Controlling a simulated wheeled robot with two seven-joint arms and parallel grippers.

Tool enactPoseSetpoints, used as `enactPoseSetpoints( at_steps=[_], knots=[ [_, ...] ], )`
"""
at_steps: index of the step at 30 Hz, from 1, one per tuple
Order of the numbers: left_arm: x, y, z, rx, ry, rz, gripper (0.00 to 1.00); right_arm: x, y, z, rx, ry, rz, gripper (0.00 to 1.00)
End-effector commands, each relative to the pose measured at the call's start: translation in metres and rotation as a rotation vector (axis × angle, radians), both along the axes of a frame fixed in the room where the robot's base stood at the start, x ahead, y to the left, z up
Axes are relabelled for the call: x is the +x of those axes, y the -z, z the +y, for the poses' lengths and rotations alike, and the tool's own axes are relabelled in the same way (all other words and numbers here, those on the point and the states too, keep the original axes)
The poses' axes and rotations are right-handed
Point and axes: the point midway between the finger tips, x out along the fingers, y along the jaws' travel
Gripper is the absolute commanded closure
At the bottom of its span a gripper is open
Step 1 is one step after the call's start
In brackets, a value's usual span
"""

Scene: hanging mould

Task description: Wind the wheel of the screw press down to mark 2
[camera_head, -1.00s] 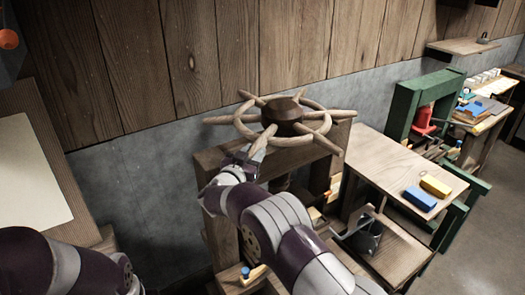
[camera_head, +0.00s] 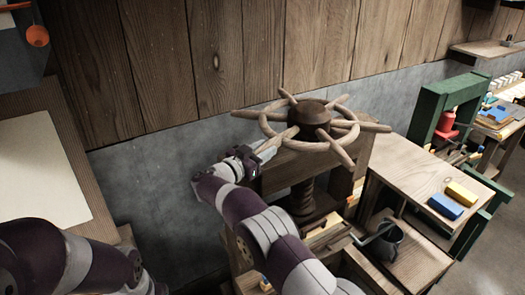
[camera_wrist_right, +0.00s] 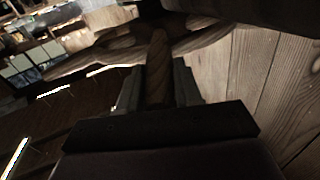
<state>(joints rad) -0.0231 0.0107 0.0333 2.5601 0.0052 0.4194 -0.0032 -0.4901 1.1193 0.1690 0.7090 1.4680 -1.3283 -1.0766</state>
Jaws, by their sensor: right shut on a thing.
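The screw press's wooden wheel (camera_head: 309,118) has a dark hub, a pale rim and several spoke handles that stick out past the rim. The wheel sits on top of the press frame (camera_head: 300,168), with the threaded screw (camera_head: 303,197) below it. My right gripper (camera_head: 262,152) is at the wheel's near-left side, shut on a spoke handle. In the right wrist view the handle (camera_wrist_right: 158,65) lies between the two fingers (camera_wrist_right: 155,88). Mark 2 cannot be made out. My left arm (camera_head: 75,262) shows at the lower left; its gripper is out of view.
A wooden bench with a blue block (camera_head: 445,206) and a yellow block (camera_head: 461,194) stands to the right. A green frame (camera_head: 446,105) stands farther right. A plank wall is close behind.

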Motion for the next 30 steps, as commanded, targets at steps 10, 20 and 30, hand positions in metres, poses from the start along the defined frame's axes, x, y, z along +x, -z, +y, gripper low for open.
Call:
enactPoseSetpoints(
  at_steps=[10,20,30],
  knots=[
    [0.0,-0.001,0.0,0.0,0.0,0.0,0.39,0.001,-0.011,0.0,0.001,-0.003,-0.021,0.41],
    [0.0,0.026,0.0,0.0,0.0,0.0,0.39,-0.031,-0.004,0.035,0.002,-0.007,-0.02,0.41],
    [0.0,0.049,0.0,0.0,0.0,0.0,0.39,-0.082,-0.01,0.087,0.002,-0.004,-0.023,0.41]
  ],
)
